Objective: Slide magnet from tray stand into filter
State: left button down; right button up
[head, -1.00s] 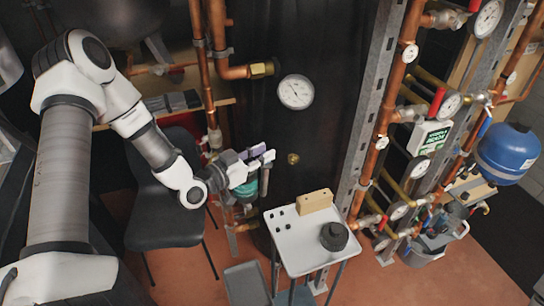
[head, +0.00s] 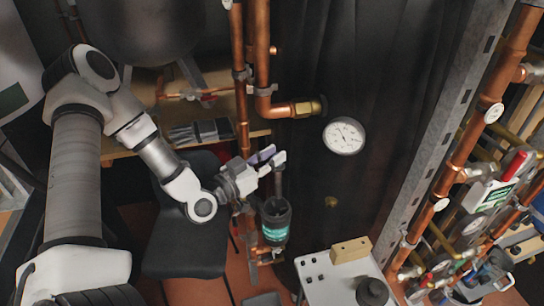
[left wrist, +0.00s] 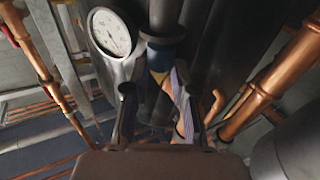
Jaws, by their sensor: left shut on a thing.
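My left gripper (head: 268,160), with pale and purple fingers, is shut on a slim grey rod (head: 279,185), which I take as the magnet. The rod hangs upright below the fingers. The filter (head: 275,222), a black cylinder with a teal band, stands directly below; the rod's lower end meets its top in the picture, but I cannot tell whether it is inside. In the left wrist view my left gripper (left wrist: 154,98) shows both fingers, with a dark, blue-ringed cylinder (left wrist: 162,52) beyond them. My right gripper is not in view.
The tray stand (head: 335,290) stands at the lower right, with a wooden block (head: 350,250) and a round black part (head: 372,291). A gauge (head: 343,136) and copper pipes (head: 262,60) are near the gripper. A dark chair (head: 185,240) stands left.

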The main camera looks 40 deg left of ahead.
aim_at(278, 178)
pick_arm(q)
jog(key=shift+w+a+f, duration=0.25)
jog(key=shift+w+a, duration=0.1)
jog(key=shift+f+b, duration=0.3)
jog(key=shift+b, duration=0.05)
jog(key=shift+s+d+f+b, duration=0.35)
jog(key=shift+f+b, duration=0.2)
jog(key=shift+b, duration=0.25)
jog(key=shift+f+b, duration=0.7)
jog(key=shift+f, duration=0.05)
jog(key=shift+w+a+f, duration=0.2)
jog(key=shift+w+f, duration=0.05)
jog(key=shift+f, duration=0.1)
jog(key=shift+s+d+r, duration=0.2)
jog(key=shift+r, duration=0.05)
jog(key=shift+w+a+f+m, duration=0.1)
jog(key=shift+a+f+m, duration=0.15)
jog(key=shift+m, duration=0.05)
